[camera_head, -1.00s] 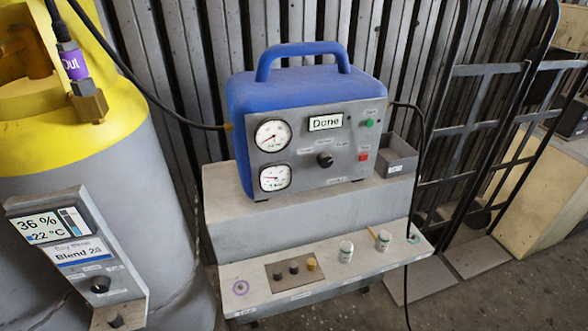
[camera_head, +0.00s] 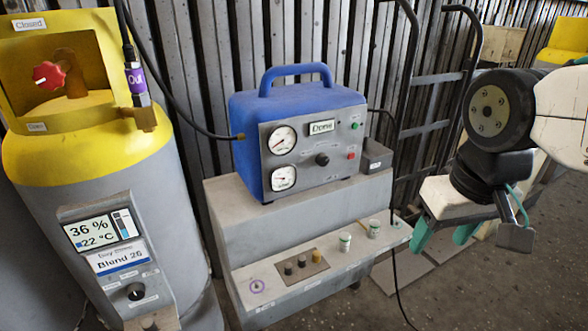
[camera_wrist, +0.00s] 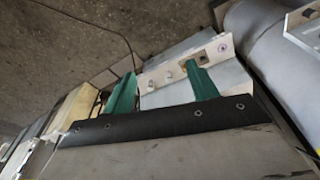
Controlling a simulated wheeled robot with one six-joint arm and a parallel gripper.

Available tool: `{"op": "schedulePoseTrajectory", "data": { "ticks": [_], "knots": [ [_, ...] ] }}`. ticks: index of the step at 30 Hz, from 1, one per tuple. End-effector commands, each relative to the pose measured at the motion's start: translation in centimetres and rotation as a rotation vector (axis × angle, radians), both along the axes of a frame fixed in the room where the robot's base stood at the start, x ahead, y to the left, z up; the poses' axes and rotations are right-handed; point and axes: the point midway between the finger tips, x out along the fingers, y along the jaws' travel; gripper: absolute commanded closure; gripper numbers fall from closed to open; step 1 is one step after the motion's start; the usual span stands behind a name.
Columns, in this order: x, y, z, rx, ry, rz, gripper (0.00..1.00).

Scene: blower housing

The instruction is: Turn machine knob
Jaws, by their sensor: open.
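The blue machine (camera_head: 300,130) stands on a grey stepped bench. Its grey front has a black knob (camera_head: 322,160), two dial gauges, a display that seems to read "Done", a green button and a red button. My gripper (camera_head: 440,240) hangs at the right, in front of and apart from the machine. Its green fingers are spread with nothing between them. In the wrist view my open gripper (camera_wrist: 160,90) points towards the bench's lower shelf, and the machine's knob does not show there.
A yellow-topped grey tank (camera_head: 90,190) stands at the left with a red valve knob (camera_head: 47,75), a panel and its own black knob (camera_head: 136,292). Small jars (camera_head: 345,241) and a plate of small fittings lie on the bench's lower shelf (camera_head: 290,290). A black hose and cable run near the machine.

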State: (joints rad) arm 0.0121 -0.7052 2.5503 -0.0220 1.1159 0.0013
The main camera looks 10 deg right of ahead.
Motion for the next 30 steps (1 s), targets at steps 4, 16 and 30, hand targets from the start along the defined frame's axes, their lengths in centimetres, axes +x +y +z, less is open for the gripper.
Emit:
{"op": "schedulePoseTrajectory", "data": {
  "ticks": [4,16,30],
  "knots": [
    [7.7,-1.4,-1.4,-0.044,-0.151,0.0,0.42],
    [30.0,-2.4,-7.2,-0.068,-0.738,0.141,0.42],
    [38.3,1.0,-14.2,0.186,-1.303,0.278,0.42]
  ]
}}
